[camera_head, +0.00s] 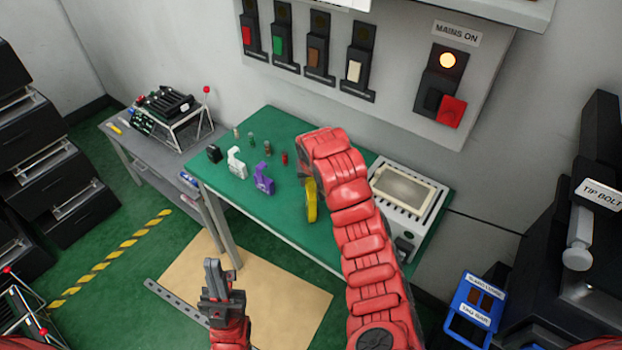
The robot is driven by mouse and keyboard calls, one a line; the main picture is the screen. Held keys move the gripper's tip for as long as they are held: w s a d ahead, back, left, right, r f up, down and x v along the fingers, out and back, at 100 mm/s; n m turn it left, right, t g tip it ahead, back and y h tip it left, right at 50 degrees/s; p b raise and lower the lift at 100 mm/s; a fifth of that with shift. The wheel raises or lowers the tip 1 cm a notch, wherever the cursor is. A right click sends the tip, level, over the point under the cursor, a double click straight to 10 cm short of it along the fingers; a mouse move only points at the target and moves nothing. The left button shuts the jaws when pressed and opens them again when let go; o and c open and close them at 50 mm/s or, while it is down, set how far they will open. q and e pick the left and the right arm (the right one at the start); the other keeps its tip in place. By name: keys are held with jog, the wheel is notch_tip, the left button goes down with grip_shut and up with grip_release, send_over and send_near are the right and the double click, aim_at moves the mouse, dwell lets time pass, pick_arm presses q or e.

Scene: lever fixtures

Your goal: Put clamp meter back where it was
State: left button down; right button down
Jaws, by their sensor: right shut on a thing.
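A yellow rounded piece (311,201), which looks like the clamp meter, shows at the front of the green table (300,238), just left of my right arm. My right arm reaches over the table and bends down at its end. The right gripper's jaws are hidden behind the arm, and they are shut on the yellow piece, which is partly covered too. I cannot tell whether it touches the table. My left gripper (222,272) is low in front of the table, pointing up, empty, with a small gap between its fingers.
Black (214,153), white (236,161) and purple (264,179) pieces stand on the table's left side, with several small cylinders behind. A grey instrument (402,196) sits at the right. A switch panel (400,60) is on the wall. A grey side table (130,150) stands left.

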jog(key=shift+c, duration=2.3)
grip_release()
jog(key=shift+r, duration=0.2)
jog(key=shift+s+r, duration=0.1)
jog(key=shift+r, duration=0.25)
jog(key=v, duration=0.6)
notch_tip(320, 180, up, 5)
jog(key=p, duration=0.2)
send_over(312, 198)
jog(key=s, duration=0.2)
jog(key=shift+s+d+f, duration=0.15)
jog(key=shift+s+d, duration=0.05)
jog(key=shift+f, duration=0.1)
